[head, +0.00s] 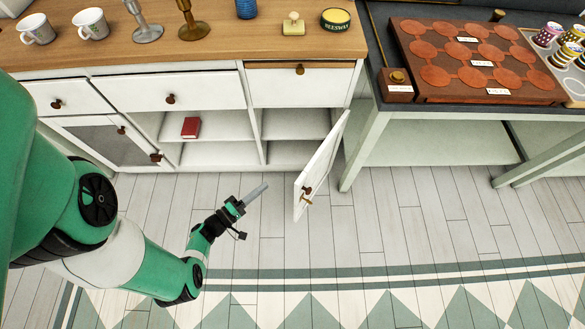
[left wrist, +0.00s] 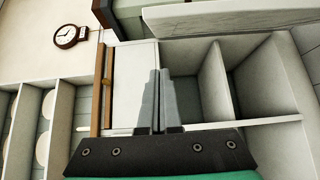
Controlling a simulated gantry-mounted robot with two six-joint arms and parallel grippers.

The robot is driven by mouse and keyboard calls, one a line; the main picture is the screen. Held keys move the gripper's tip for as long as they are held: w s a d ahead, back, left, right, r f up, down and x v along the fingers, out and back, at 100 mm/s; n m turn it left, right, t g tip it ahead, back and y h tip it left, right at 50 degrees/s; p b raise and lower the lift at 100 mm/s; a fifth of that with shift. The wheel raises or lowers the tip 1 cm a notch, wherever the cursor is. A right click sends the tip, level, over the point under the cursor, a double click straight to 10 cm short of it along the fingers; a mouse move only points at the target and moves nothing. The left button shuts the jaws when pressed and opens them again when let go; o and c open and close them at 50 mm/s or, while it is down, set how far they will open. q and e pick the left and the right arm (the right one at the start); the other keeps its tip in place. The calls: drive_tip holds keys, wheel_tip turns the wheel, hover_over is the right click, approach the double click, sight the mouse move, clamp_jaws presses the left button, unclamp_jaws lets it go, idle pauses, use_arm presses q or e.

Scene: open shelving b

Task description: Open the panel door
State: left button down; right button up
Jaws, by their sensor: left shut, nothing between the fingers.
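The white panel door (head: 323,165) of the cabinet stands swung well out at the right end of the cabinet, in the head view. Its brown knob (head: 307,190) and a small latch face left and outward. My left gripper (head: 262,187) is shut and empty. It is in front of the open lower compartment, left of the door and apart from it. In the left wrist view the shut left fingers (left wrist: 160,75) point toward the white front and the open shelves. My right gripper is not in view.
The cabinet's open shelves (head: 235,153) hold a red book (head: 190,127). Cups (head: 91,23), candlesticks and a tin (head: 336,19) stand on the wooden top. A green-grey table (head: 363,145) stands right of the door. The floor in front is clear.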

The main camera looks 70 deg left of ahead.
use_arm(q)
drive_tip(key=w+a+b, duration=0.1)
drive_tip(key=w+b, duration=0.6)
drive_tip(key=w, duration=0.4)
drive_tip(key=shift+w, duration=0.25)
drive_tip(key=shift+f, duration=0.1)
idle(0.4)
